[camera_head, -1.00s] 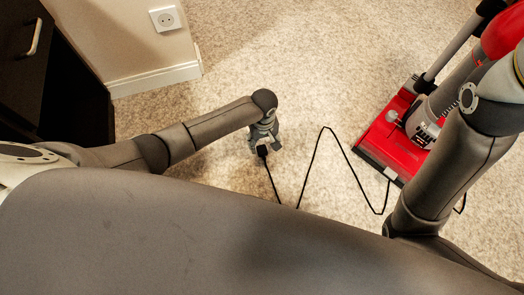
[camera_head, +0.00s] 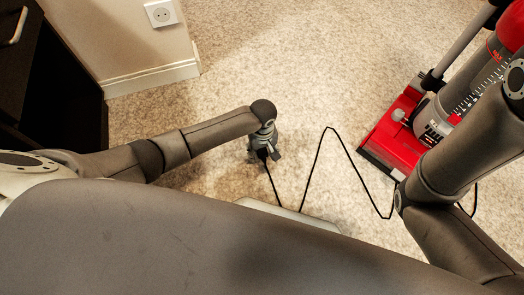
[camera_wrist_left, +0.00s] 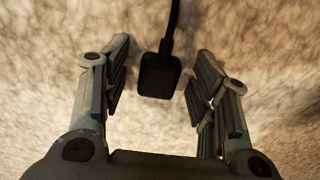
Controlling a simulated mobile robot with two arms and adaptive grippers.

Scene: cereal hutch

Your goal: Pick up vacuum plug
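The black vacuum plug (camera_wrist_left: 158,78) lies between the two fingers of my left gripper (camera_wrist_left: 155,85) in the left wrist view. There is a gap on each side, so the fingers do not touch it. In the head view my left gripper (camera_head: 264,154) points down near the carpet, at the end of the black cord (camera_head: 308,170). The plug itself is mostly hidden by the gripper there. The cord zigzags right toward the red vacuum cleaner (camera_head: 398,140). My right arm shows at the right, but its gripper is out of view.
A white wall socket (camera_head: 161,14) is on the wall at the upper left, above a white baseboard (camera_head: 150,80). A dark cabinet (camera_head: 50,80) stands at the far left. The carpet (camera_head: 280,70) between the wall and the vacuum is clear.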

